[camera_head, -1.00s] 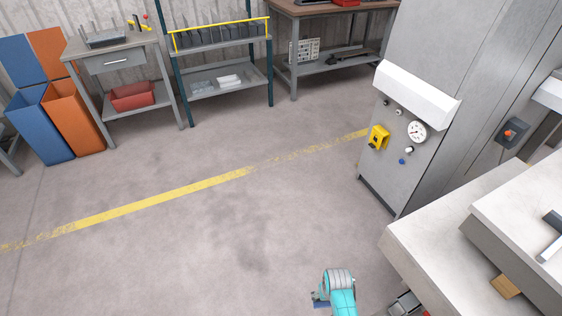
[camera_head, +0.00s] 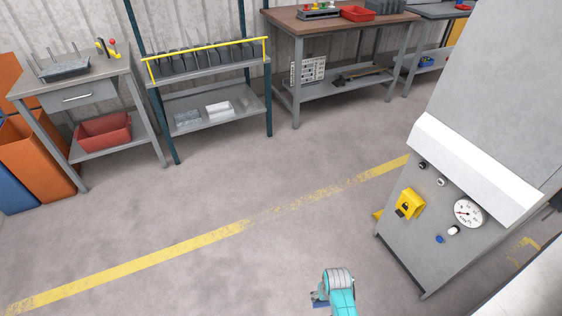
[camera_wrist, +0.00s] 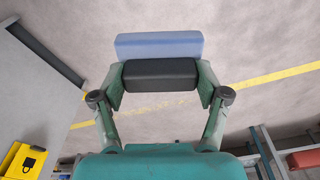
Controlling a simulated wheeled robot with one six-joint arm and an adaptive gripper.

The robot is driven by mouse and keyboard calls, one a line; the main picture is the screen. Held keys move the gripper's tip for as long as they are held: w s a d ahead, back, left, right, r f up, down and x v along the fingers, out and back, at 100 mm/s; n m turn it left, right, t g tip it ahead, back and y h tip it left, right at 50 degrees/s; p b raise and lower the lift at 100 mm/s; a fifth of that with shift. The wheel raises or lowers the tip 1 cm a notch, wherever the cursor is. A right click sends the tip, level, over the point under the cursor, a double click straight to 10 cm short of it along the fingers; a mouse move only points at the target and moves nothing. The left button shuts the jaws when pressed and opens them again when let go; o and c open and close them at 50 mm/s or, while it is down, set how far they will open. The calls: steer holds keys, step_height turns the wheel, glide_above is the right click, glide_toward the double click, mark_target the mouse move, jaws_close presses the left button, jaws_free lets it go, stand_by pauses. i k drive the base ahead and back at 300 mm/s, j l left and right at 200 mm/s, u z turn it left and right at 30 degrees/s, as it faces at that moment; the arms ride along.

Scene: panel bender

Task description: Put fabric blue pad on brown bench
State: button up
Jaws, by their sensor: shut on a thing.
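My gripper (camera_wrist: 161,80) is shut in the wrist view, with one finger on each side of a black block-shaped part. A light blue pad (camera_wrist: 160,45) shows just beyond this black part and seems joined to it; it is held above the floor. In the head view only part of my teal arm shows at the bottom edge, and the grip is not clear there. The brown bench (camera_head: 325,26) stands against the back wall, right of centre, well away from my gripper. Its brown top carries several things, with bare room at its left and front.
A red bin (camera_head: 357,13) and a tray with coloured knobs (camera_head: 319,13) sit on the bench top. A grey machine (camera_head: 450,220) with a gauge stands at the right. A rack with a yellow rail (camera_head: 210,55) is left of the bench. The floor between is clear.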

mark_target(311, 23)
steer(key=i, duration=3.25)
steer(key=i+z, duration=0.25)
steer(key=i, duration=0.2)
steer(key=i+j+z, duration=0.25)
steer(key=i, duration=0.25)
